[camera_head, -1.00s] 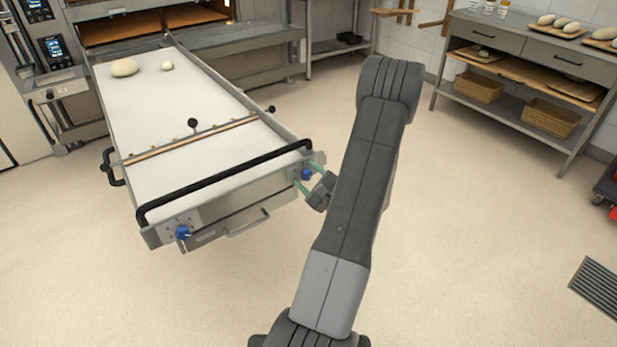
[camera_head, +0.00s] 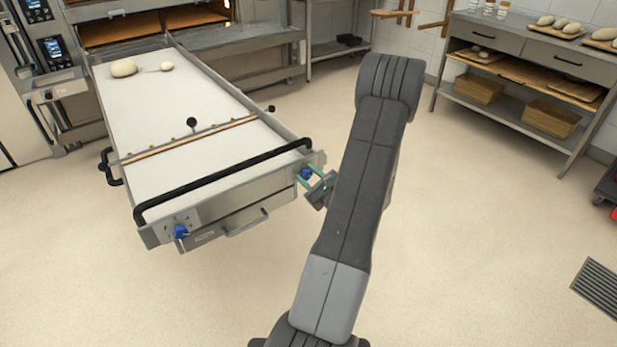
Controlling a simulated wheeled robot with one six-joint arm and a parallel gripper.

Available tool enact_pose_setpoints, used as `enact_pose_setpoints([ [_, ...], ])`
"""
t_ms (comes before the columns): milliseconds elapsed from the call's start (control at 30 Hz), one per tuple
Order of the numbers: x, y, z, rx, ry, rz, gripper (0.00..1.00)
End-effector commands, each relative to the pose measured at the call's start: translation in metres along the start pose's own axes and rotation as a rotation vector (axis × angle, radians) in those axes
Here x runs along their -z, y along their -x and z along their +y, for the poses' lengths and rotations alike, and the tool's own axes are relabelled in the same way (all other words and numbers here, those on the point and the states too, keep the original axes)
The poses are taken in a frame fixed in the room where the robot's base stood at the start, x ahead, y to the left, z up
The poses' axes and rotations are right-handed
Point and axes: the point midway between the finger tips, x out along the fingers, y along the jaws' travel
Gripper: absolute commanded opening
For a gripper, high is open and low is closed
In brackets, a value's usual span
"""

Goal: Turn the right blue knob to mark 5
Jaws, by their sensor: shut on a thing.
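The right blue knob (camera_head: 306,173) sits on the front end of the loader table, near its right corner. My gripper (camera_head: 308,176) is at this knob, its greenish fingers on either side of it and shut on it. The mark that the knob points to is too small to read. The left blue knob (camera_head: 181,231) sits on the same front end near the left corner, apart from my gripper.
The loader table (camera_head: 160,185) has a white top, a black front bar (camera_head: 225,180) and two dough pieces (camera_head: 123,68) at the far end. Ovens stand behind it. A steel shelf unit (camera_head: 530,60) stands at the right. The floor between is clear.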

Motion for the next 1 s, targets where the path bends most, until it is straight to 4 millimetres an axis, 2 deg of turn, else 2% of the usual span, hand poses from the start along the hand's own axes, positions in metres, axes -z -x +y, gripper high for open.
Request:
enact_pose_setpoints([
  [200, 0.0, 0.0, 0.001, -0.001, -0.002, 0.002, 0.11],
  [233, 0.001, 0.0, 0.001, -0.001, -0.002, 0.002, 0.38],
  [333, 0.0, 0.0, 0.001, -0.001, -0.001, 0.002, 0.56],
  [600, 0.0, 0.001, 0.0, 0.0, 0.0, 0.001, 0.56],
  [733, 0.001, 0.009, -0.001, 0.001, 0.0, 0.003, 0.56],
  [867, 0.001, 0.029, -0.001, 0.004, -0.001, 0.004, 0.56],
  [1000, 0.001, 0.06, -0.001, 0.005, -0.002, 0.004, 0.56],
])
